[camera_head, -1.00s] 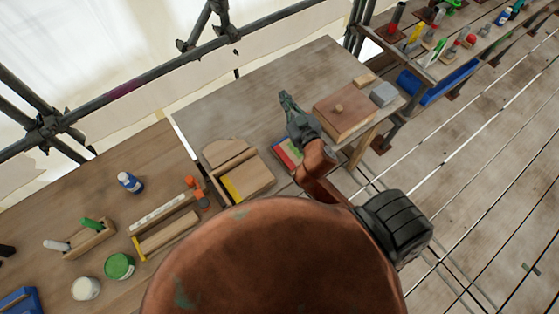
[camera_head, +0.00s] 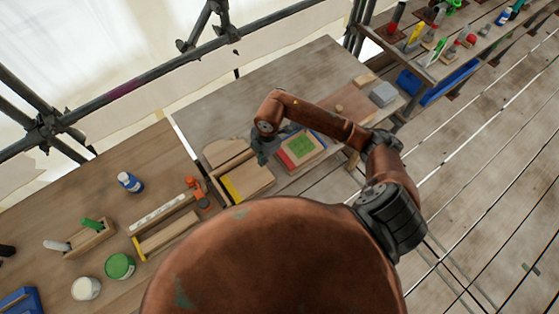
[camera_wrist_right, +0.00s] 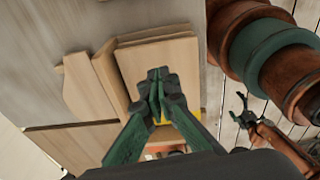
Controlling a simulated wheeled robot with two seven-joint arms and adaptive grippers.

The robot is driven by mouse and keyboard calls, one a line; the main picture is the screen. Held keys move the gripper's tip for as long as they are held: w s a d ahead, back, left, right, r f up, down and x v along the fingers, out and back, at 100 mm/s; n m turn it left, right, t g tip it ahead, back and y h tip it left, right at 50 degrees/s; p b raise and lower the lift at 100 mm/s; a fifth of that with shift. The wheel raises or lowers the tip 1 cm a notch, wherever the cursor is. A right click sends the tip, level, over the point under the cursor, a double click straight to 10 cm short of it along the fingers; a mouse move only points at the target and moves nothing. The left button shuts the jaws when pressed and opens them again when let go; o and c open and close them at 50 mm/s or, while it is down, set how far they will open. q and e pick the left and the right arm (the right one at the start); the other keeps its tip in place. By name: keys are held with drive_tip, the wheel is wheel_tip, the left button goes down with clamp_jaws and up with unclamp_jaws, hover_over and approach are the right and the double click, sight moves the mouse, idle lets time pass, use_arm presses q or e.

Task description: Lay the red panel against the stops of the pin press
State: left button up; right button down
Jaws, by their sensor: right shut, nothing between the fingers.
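A multicoloured piece lies on a wooden board at the near edge of the grey table. It has a green square (camera_head: 301,146) and a red part (camera_head: 286,160) along its left side, which may be the red panel. My right gripper (camera_head: 260,158) is shut and empty. It is left of the red part, by the wooden fixture (camera_head: 247,181) with a yellow strip. In the right wrist view my right gripper's fingertips (camera_wrist_right: 157,75) are together over light wooden boards (camera_wrist_right: 158,57). I cannot tell which piece is the pin press. A small gripper, apparently my left (camera_wrist_right: 243,115), shows far below.
A brown wooden box (camera_head: 357,117) with a knob and a grey block (camera_head: 383,94) stand right of my forearm. A blue bottle (camera_head: 130,182), a green tin (camera_head: 119,266) and a white-slotted tray (camera_head: 159,213) are on the left bench. The back-left grey tabletop is clear.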

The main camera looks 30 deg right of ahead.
drive_tip(key=shift+m+h, duration=0.5)
drive_tip(key=shift+h, duration=0.3)
drive_tip(key=d+f, duration=0.1)
drive_tip(key=f, duration=0.2)
drive_tip(key=d+f+p, duration=0.1)
drive_tip(key=f, duration=0.3)
drive_tip(key=d+f, duration=0.2)
drive_tip(key=f, duration=0.1)
drive_tip(key=shift+w+f, duration=0.1)
drive_tip(key=shift+f, duration=0.1)
drive_tip(key=d, duration=0.1)
drive_tip(key=d+p, duration=0.1)
drive_tip(key=shift+w+d+r, duration=0.15)
drive_tip(key=shift+d+r, duration=0.05)
drive_tip(key=shift+d, duration=0.7)
